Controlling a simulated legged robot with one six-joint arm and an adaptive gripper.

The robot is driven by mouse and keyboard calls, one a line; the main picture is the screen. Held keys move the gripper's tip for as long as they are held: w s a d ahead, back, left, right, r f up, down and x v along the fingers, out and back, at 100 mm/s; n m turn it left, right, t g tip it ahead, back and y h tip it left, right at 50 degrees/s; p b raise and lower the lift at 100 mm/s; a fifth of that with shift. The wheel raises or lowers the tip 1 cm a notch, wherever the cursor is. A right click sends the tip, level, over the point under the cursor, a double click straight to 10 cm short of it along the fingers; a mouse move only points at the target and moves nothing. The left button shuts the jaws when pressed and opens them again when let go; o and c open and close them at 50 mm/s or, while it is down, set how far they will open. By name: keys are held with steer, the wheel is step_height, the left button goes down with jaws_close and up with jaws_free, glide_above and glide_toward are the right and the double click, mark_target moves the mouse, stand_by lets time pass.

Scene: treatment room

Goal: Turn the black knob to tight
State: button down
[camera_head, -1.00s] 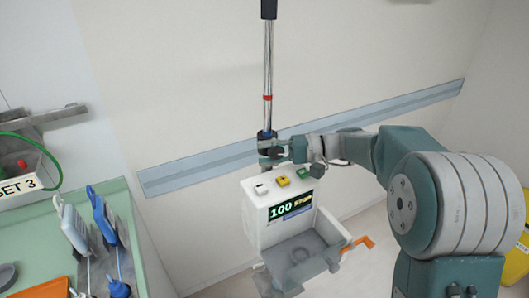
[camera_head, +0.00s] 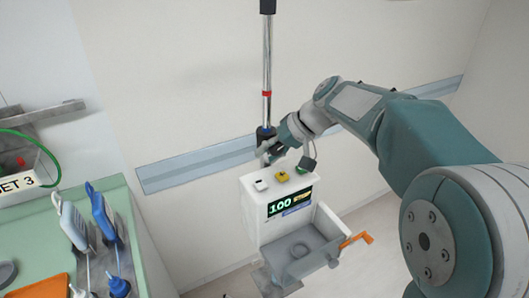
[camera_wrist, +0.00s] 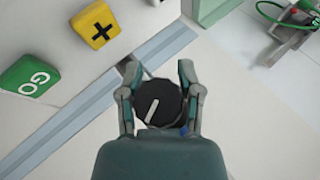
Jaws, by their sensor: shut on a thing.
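The black knob (camera_wrist: 158,101) is round with a ribbed edge and a pale pointer line on its face. In the wrist view it sits between the two fingers of my gripper (camera_wrist: 158,88), which is shut on it from both sides. The pale line slants, from upper right to lower left in that view. In the head view my gripper (camera_head: 272,150) is at the pole (camera_head: 267,65), just above the white pump box (camera_head: 262,218); there the knob is largely hidden by my gripper. No tight marking is readable.
The pump box has a yellow button (camera_head: 281,176), a green button (camera_wrist: 28,75), a lit display (camera_head: 287,205) and a grey open tray (camera_head: 300,248) with an orange handle (camera_head: 357,239). A green-topped counter (camera_head: 60,225) with blue-handled items stands at left. A wall rail (camera_head: 200,166) runs behind.

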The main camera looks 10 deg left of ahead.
steer(key=t+h, duration=0.2)
steer(key=h, duration=0.1)
steer(key=shift+w+d+f+n, duration=0.1)
steer(key=shift+d+f+n, duration=0.1)
steer(key=shift+d+n, duration=0.15)
steer(key=t+h, duration=0.1)
steer(key=h, duration=0.1)
steer(key=shift+w+d+n+t+h, duration=0.15)
steer(key=shift+d+n+t+h, duration=0.05)
steer(key=shift+n+t+h, duration=0.2)
steer(key=shift+w+d+n+t+h, duration=0.1)
steer(key=shift+d+n+t+h, duration=0.1)
steer(key=shift+t+h, duration=0.4)
steer(key=shift+w+d+n+t+h, duration=0.1)
steer(key=shift+n+t+h, duration=0.05)
steer(key=shift+t+h, duration=0.4)
steer(key=shift+w+d+r+t+h, duration=0.1)
steer(key=shift+r+t+h, duration=0.05)
steer(key=shift+t+h, duration=0.5)
steer(key=shift+r, duration=0.1)
steer(key=c, duration=0.5)
jaws_free()
steer(key=shift+a, duration=0.2)
